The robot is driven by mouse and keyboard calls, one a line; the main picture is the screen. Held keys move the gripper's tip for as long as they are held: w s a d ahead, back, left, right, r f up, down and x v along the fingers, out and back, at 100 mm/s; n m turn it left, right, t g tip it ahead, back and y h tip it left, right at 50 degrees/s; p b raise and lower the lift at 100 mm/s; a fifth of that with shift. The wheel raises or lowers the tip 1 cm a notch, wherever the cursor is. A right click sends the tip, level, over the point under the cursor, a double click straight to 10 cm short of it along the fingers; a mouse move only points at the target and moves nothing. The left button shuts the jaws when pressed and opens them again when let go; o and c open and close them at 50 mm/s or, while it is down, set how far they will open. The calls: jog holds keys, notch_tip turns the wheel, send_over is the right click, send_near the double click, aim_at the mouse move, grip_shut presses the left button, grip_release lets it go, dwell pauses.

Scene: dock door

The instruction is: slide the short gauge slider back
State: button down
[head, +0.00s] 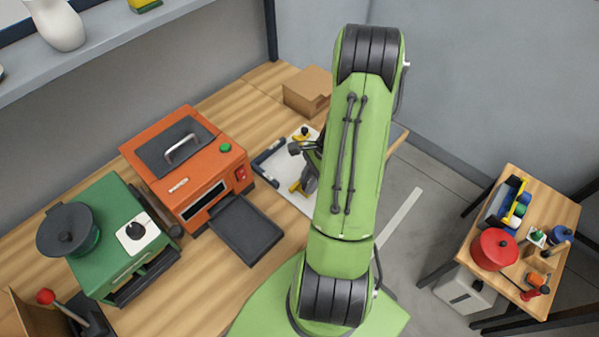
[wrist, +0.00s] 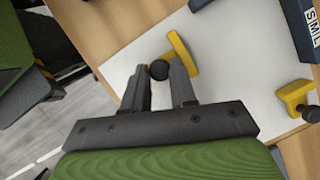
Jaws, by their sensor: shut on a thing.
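A yellow slider (wrist: 181,52) with a round black knob (wrist: 159,71) lies on a white board (wrist: 225,75) in the wrist view. My gripper (wrist: 159,76) is shut on this knob, one dark finger on each side. A second yellow slider (wrist: 296,93) with its own black knob (wrist: 311,114) lies to the right, apart from my gripper. I cannot tell by length which is the short one. In the head view my arm partly hides the white board (head: 298,203); a yellow slider (head: 295,187) shows beside my gripper.
A dark blue bar (wrist: 302,20) with S, M and L marks lies at the board's upper right. In the head view an orange machine (head: 215,150) with a lowered dark door (head: 246,229) stands left of the board, and a cardboard box (head: 307,91) stands behind it.

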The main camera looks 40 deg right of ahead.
jog(key=shift+s, duration=0.25)
jog(key=shift+w, duration=0.2)
jog(key=shift+s, duration=0.15)
jog(key=c, duration=0.9)
grip_release()
jog(key=shift+s, duration=0.1)
jog(key=shift+d+r, duration=0.15)
jog(key=shift+r, duration=0.15)
jog(key=p+v, duration=0.2)
jog(key=v, duration=1.3)
jog(key=shift+p, duration=0.3)
